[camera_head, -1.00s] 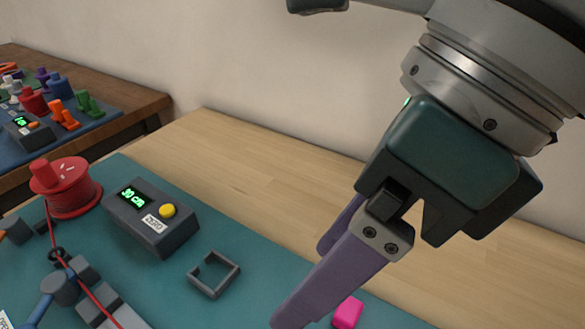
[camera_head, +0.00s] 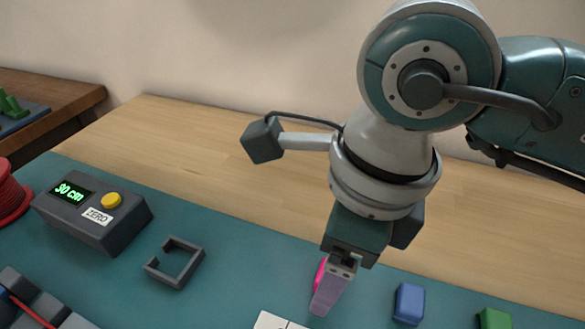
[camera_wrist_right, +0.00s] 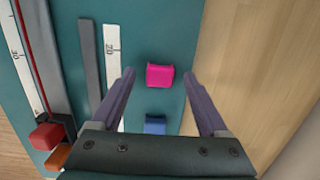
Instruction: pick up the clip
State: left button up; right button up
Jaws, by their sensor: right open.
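A small pink block (camera_head: 320,274), which may be the clip, lies on the teal mat (camera_head: 235,262). In the head view it is partly hidden behind my right gripper (camera_head: 322,300). The right wrist view shows the pink block (camera_wrist_right: 160,75) between the two purple fingertips, with a gap on each side. My right gripper is open and empty, pointing down over the block. A similar blue block (camera_head: 409,303) and a green block (camera_head: 494,318) lie to the right. My left gripper is not in view.
A dark length meter (camera_head: 95,215) with a yellow button and a grey open square frame (camera_head: 175,264) stand on the mat to the left. A red spool (camera_head: 10,195) is at the left edge. Bare wooden table (camera_head: 215,140) lies behind the mat.

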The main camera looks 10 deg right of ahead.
grip_shut()
dwell(0.7)
